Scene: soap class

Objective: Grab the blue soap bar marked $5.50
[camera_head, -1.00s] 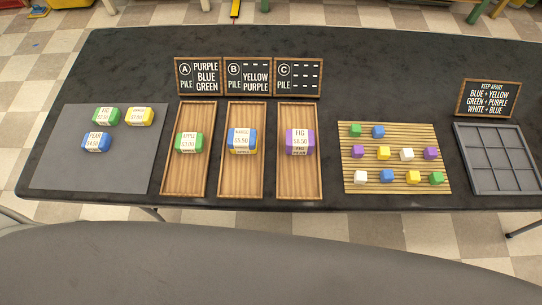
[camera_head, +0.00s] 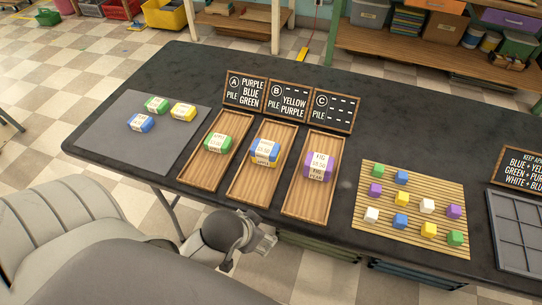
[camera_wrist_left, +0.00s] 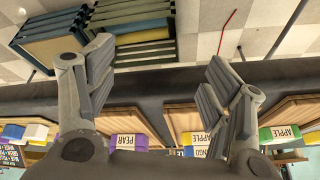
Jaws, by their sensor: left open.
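The blue soap bar (camera_head: 267,145) with a white label lies on top of a yellow bar (camera_head: 263,160) in the middle wooden tray (camera_head: 245,189), under sign B. Its price is too small to read now; the earlier head view shows $5.50. My left gripper (camera_head: 264,242) is in front of the table's near edge, below the trays and apart from the bar. In the left wrist view, its fingers (camera_wrist_left: 162,72) are spread with nothing between them, and tray fronts and labelled bars show behind, partly hidden by the gripper. My right gripper is not in view.
A green bar (camera_head: 218,143) sits in the left tray and a purple bar (camera_head: 319,165) in the right tray. Green, yellow and blue bars lie on the grey mat (camera_head: 105,150). Small cubes stand on a slatted board (camera_head: 382,228). The table's near edge borders the trays.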

